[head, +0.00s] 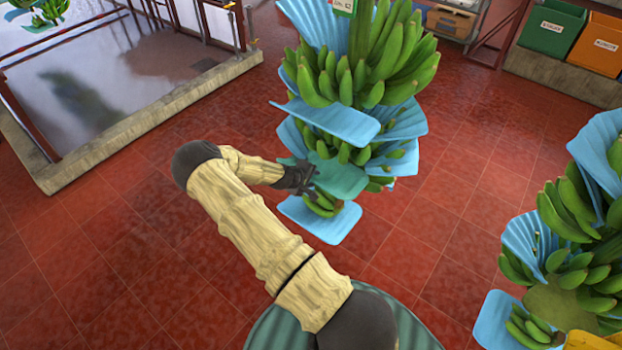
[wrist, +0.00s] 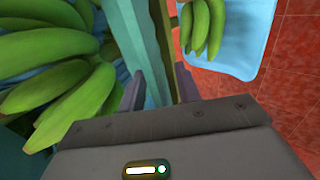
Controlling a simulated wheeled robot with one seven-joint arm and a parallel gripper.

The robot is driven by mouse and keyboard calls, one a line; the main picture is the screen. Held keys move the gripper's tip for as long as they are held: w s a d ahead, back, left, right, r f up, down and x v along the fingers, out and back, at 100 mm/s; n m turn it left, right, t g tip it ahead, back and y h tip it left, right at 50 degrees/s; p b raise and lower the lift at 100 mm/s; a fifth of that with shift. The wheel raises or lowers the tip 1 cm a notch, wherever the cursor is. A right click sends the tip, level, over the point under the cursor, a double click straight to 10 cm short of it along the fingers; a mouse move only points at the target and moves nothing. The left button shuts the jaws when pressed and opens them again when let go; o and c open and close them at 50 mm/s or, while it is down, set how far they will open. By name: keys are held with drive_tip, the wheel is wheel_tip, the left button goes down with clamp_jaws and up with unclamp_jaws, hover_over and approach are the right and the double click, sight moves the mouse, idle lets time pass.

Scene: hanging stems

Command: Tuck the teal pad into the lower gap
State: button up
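My gripper (head: 303,176) is at the pad's left edge. In the wrist view the pad (wrist: 148,40) runs edge-on between the two fingers of my gripper (wrist: 160,90), which appear shut on it. The pad lies below a light-blue pad (head: 335,120) and above the lowest bananas (head: 322,203) with their light-blue pad (head: 320,222). The lower gap is largely hidden behind the pad; I cannot tell how far its far edge reaches in.
In the wrist view, green bananas (wrist: 60,75) crowd close on the left. A second padded stem (head: 575,235) hangs at the right. A concrete-edged water basin (head: 130,75) is at the upper left. Green (head: 552,28) and orange (head: 598,44) bins stand back right. Red tiled floor is open between.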

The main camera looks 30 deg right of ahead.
drive_tip(key=shift+a+r, duration=0.25)
drive_tip(key=shift+a, duration=0.05)
drive_tip(key=b+v, duration=0.4)
drive_tip(key=v, duration=1.2)
drive_tip(key=shift+s+a+r, duration=0.2)
drive_tip(key=shift+w, duration=0.1)
drive_tip(key=s+a+m+g+y, duration=0.2)
drive_tip(key=s+a+m+y, duration=0.1)
drive_tip(key=s+a+y, duration=0.4)
drive_tip(key=s+a+r, duration=0.3)
drive_tip(key=s+r, duration=0.2)
drive_tip(key=s+a+r+m+t+y, duration=0.1)
drive_tip(key=s+a+r, duration=0.1)
drive_tip(key=s+r, duration=0.4)
drive_tip(key=shift+a+t, duration=0.3)
drive_tip(key=shift+a, duration=0.05)
